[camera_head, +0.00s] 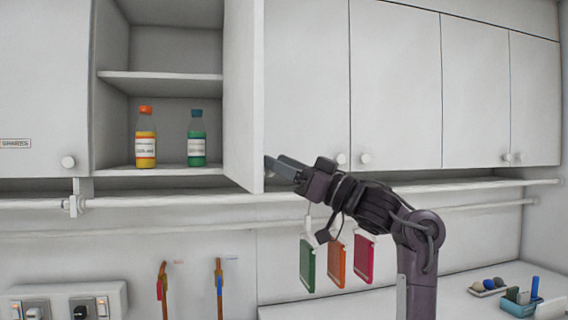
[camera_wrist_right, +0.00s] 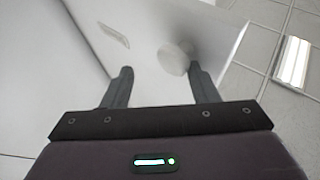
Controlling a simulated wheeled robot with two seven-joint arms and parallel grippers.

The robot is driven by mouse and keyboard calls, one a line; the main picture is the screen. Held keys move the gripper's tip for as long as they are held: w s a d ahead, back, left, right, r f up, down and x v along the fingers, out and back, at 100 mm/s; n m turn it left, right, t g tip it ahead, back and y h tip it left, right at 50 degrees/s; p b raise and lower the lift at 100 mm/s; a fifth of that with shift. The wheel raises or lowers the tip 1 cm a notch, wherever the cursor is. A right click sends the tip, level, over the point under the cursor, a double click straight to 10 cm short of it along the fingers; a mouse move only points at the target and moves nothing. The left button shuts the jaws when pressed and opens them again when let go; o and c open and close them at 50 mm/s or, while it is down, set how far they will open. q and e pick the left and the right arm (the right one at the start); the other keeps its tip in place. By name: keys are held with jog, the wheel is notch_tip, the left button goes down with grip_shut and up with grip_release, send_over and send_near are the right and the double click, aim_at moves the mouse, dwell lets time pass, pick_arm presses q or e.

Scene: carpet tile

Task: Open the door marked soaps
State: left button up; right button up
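A white wall cabinet door (camera_head: 243,95) stands swung open, seen nearly edge-on in the head view. Its front shows in the right wrist view (camera_wrist_right: 140,82), with a small label plate (camera_wrist_right: 113,35) too blurred to read and a round knob (camera_wrist_right: 172,58). My right gripper (camera_head: 278,168) is at the door's lower free edge. In the wrist view its fingers (camera_wrist_right: 160,72) are apart, with the knob just beyond and between the tips, nearer the right finger. A gap shows left of the knob. My left gripper is not in view.
The open compartment holds a yellow bottle (camera_head: 146,137) and a green bottle (camera_head: 196,140) on its lower shelf. A shut door (camera_head: 40,90) with a label stands left, more shut doors (camera_head: 395,85) right. A rail (camera_head: 150,200) and hanging tags (camera_head: 336,262) are below.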

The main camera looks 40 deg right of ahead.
jog(key=shift+w+f, duration=0.1)
jog(key=shift+f, duration=0.4)
jog(key=b+v, duration=0.4)
jog(key=v, duration=0.3)
jog(key=shift+s+b, duration=0.35)
jog(key=shift+s, duration=0.1)
jog(key=shift+w+d, duration=0.1)
jog(key=shift+d, duration=0.05)
jog(key=shift+r, duration=0.1)
